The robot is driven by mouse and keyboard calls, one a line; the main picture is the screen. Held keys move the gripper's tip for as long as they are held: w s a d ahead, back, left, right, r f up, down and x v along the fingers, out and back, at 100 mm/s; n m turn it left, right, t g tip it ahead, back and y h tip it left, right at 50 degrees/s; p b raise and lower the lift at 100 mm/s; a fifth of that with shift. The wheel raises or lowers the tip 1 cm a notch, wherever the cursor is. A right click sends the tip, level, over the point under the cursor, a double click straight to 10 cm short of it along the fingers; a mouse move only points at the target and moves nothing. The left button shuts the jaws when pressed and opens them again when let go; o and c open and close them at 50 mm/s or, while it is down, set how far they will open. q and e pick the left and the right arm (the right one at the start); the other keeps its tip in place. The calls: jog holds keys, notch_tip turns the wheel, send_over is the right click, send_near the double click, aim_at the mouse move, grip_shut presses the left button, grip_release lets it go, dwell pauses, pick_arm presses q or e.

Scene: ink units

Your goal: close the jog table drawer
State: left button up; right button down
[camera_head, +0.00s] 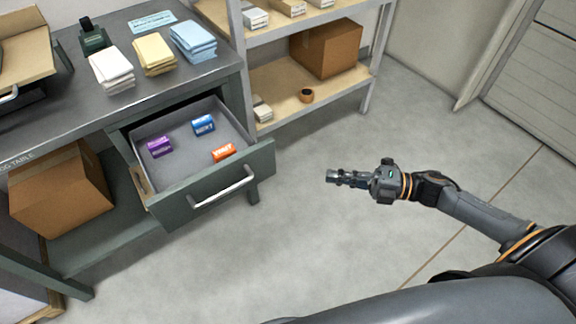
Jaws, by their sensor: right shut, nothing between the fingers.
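The jog table (68,117) is a dark grey bench at the left. Its drawer (207,206) is pulled well out, with a green-grey front and a silver bar handle (222,188). Inside lie a purple box (159,147), a blue box (203,125) and an orange box (223,153). My right gripper (331,176) is shut and empty, over the floor to the right of the drawer front and apart from it. My left gripper is out of view.
Paper stacks (112,73) and a dark stamp-like item (93,36) stand on the table top. A cardboard box (63,187) sits on the lower shelf. A shelf rack (283,92) with a carton (327,48) stands behind. Floor before the drawer is clear.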

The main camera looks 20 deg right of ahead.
send_near(271, 157)
jog(key=s+a, duration=0.1)
jog(key=a, duration=0.2)
jog(key=w+a, duration=0.2)
jog(key=shift+w, duration=0.4)
jog(key=shift+w+a, duration=0.1)
jog(key=shift+w, duration=0.45)
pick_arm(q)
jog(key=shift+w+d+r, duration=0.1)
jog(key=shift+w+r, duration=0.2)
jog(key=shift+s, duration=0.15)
